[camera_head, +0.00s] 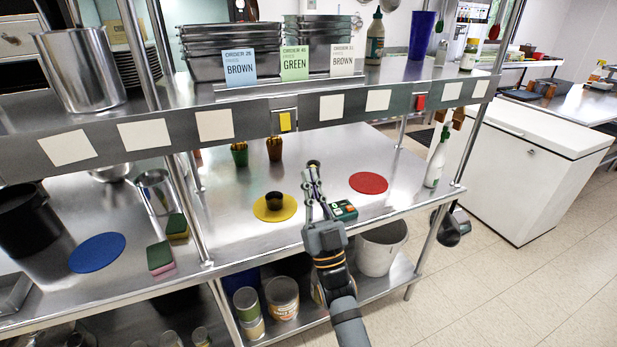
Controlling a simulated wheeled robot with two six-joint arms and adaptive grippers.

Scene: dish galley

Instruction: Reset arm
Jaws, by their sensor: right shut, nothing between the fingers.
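My right gripper (312,178) reaches in from the bottom over the front edge of the steel counter (330,150). It is shut with nothing between its fingers, and it points away toward the back of the counter. It is between the yellow disc (289,212) and the red disc (368,183). A dark round object (274,200) sits on the yellow disc, to the left of the gripper. A small green and red box (344,210) lies just right of the gripper. My left gripper is not in view.
A blue disc (97,253) and sponges (160,257) lie on the left counter. A white spray bottle (437,160) stands near the right post. The overhead shelf (190,127) holds metal pans and label cards. A white chest (530,165) stands right. The floor in front is clear.

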